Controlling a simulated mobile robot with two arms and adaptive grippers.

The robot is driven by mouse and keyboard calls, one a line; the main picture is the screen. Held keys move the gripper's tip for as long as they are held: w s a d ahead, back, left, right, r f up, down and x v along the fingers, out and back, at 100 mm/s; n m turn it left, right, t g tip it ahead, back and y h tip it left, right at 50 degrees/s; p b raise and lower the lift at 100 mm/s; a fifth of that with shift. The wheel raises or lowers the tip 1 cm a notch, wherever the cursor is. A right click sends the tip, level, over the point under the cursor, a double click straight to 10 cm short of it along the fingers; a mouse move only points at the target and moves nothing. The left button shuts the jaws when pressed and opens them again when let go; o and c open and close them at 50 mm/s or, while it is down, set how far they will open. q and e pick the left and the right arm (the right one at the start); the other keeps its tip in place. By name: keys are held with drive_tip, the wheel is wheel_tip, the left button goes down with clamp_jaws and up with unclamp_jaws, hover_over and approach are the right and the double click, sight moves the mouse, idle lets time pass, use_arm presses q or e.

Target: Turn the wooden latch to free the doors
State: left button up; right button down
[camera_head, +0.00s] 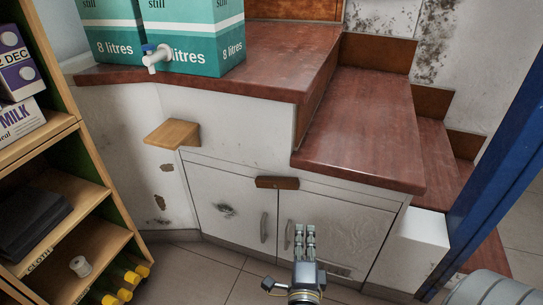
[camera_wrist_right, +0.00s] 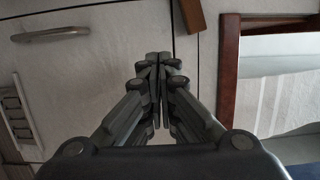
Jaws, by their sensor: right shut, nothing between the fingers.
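The wooden latch (camera_head: 277,182) is a small dark brown block lying level across the top of the seam between two white doors, the left door (camera_head: 225,200) and the right door (camera_head: 345,225). In the right wrist view part of the latch (camera_wrist_right: 190,15) shows at the top edge, cut off by the frame. My right gripper (camera_head: 305,230) is shut and empty. It appears in front of the right door, below and right of the latch, apart from it. In the right wrist view its fingertips (camera_wrist_right: 157,58) meet, pointing at the door. My left gripper is not in view.
Metal handles (camera_head: 263,227) stand near the seam. A red-brown stair tread (camera_head: 360,135) overhangs the doors. A small wooden ledge (camera_head: 172,133) juts out at left. A shelf unit (camera_head: 95,190) stands at far left, a blue post (camera_head: 500,150) at right. Grey floor shows below the doors.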

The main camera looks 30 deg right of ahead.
drive_tip(key=a+r+n+t+y+p, duration=0.1)
drive_tip(key=a+r+n+t, duration=0.2)
drive_tip(key=r, duration=0.6)
drive_tip(key=a+r+n+t+y+p, duration=0.1)
drive_tip(key=a+r+n+t+y, duration=0.1)
drive_tip(key=r+n, duration=0.3)
drive_tip(key=a+r+n+t+y+p, duration=0.1)
drive_tip(key=a+r+n+t, duration=0.3)
drive_tip(key=r, duration=0.9)
drive_tip(key=shift+a+t+y+p, duration=0.2)
drive_tip(key=shift+t+y+p, duration=0.1)
drive_tip(key=shift+t+p, duration=0.3)
drive_tip(key=shift+w, duration=0.1)
